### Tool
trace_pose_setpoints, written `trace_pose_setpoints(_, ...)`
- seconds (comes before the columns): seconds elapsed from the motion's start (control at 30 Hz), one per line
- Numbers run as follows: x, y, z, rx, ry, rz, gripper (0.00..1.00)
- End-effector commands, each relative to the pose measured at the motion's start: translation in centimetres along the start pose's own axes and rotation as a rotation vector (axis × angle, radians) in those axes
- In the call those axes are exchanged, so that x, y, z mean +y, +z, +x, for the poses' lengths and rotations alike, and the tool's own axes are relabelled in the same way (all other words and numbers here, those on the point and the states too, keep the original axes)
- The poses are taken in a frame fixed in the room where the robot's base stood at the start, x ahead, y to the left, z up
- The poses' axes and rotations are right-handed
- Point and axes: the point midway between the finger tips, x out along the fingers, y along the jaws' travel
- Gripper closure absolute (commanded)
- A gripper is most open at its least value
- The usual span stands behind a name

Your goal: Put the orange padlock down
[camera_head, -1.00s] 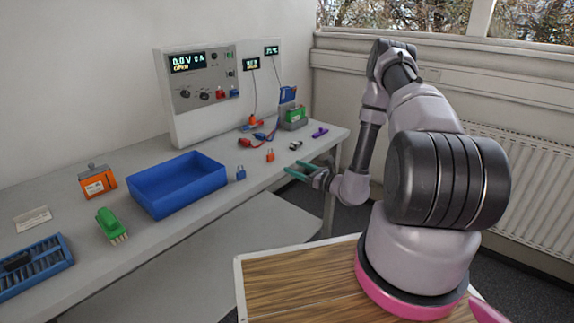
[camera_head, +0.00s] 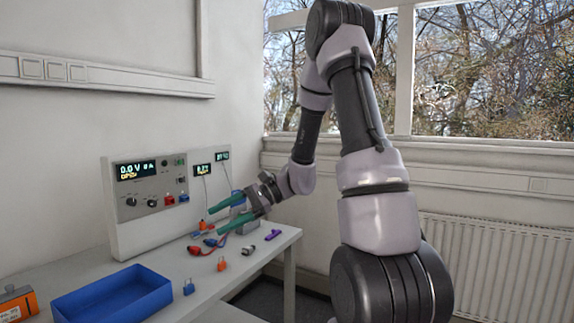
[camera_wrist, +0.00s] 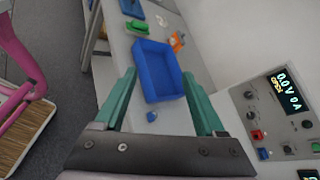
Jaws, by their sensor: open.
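The orange padlock (camera_head: 221,264) stands on the white bench near its front edge, to the right of the blue padlock (camera_head: 188,287). My gripper (camera_head: 215,220) is open, with two green fingers spread and nothing between them. It hangs in the air above the bench, in front of the cycler, apart from the orange padlock. In the wrist view the open fingers (camera_wrist: 160,75) frame the blue tray, and the blue padlock (camera_wrist: 151,116) shows on the bench. I cannot see the orange padlock in the wrist view.
The blue tray (camera_head: 112,297) is at the left, with an orange box (camera_head: 17,303) beyond it. The cycler (camera_head: 150,228) stands at the back with red and blue leads before it.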

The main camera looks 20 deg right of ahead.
Motion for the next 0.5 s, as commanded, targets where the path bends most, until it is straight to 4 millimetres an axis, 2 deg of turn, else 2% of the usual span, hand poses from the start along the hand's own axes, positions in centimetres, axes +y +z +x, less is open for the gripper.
trace_pose_setpoints(0.03, 0.5, 2.1, -0.6, 0.045, 0.058, -0.071, 0.28)
trace_pose_setpoints(0.2, 3.0, 6.7, -3.0, 0.217, 0.236, -0.270, 0.28)
trace_pose_setpoints(0.5, 6.4, 12.6, -9.4, 0.603, 0.426, -0.631, 0.28)
